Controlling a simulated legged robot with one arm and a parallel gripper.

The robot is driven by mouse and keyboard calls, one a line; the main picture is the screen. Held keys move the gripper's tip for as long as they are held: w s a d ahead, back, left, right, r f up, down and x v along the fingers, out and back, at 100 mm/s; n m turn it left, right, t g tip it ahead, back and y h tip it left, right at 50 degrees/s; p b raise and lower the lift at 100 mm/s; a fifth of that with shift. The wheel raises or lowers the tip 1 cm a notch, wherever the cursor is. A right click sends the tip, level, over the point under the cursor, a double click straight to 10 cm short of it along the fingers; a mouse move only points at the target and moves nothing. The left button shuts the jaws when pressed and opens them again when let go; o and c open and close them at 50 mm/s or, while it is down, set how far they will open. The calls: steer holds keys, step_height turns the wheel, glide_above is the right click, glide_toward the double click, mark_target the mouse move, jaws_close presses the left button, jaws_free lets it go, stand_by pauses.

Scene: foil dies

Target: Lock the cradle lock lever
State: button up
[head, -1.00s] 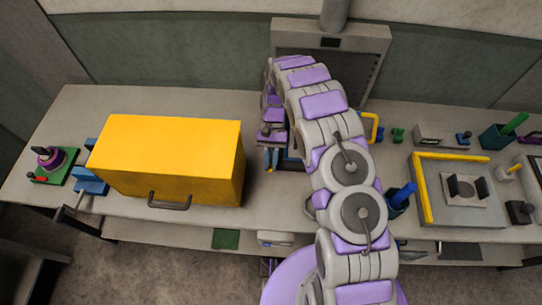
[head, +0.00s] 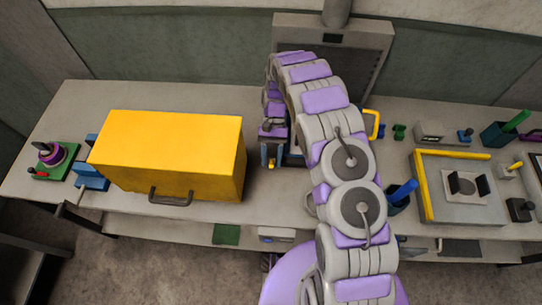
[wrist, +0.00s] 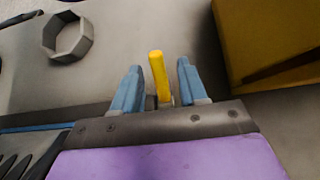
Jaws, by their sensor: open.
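A yellow-tipped lever (wrist: 159,75), which I take to be the cradle lock lever, stands up between my gripper's two blue fingers in the wrist view. My gripper (wrist: 158,88) is open, with a visible gap on each side of the lever. In the head view my gripper (head: 271,152) hangs just right of the yellow box, over the bench. Only a small yellow tip (head: 271,164) of the lever shows there by the fingers. The lever's base is hidden behind my gripper's body, and my arm hides most of the cradle.
The big yellow box (head: 170,152) with a front handle stands close left of my gripper in the head view. It appears at the upper right in the wrist view (wrist: 280,45). A grey ring (wrist: 67,38) lies on the surface at left. A yellow-edged tray (head: 465,205) is at right.

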steer(key=shift+w+r, duration=0.1)
steer(key=v, duration=0.7)
steer(key=shift+p, duration=0.3)
steer(key=shift+w+a, duration=0.1)
steer(key=shift+w, duration=0.05)
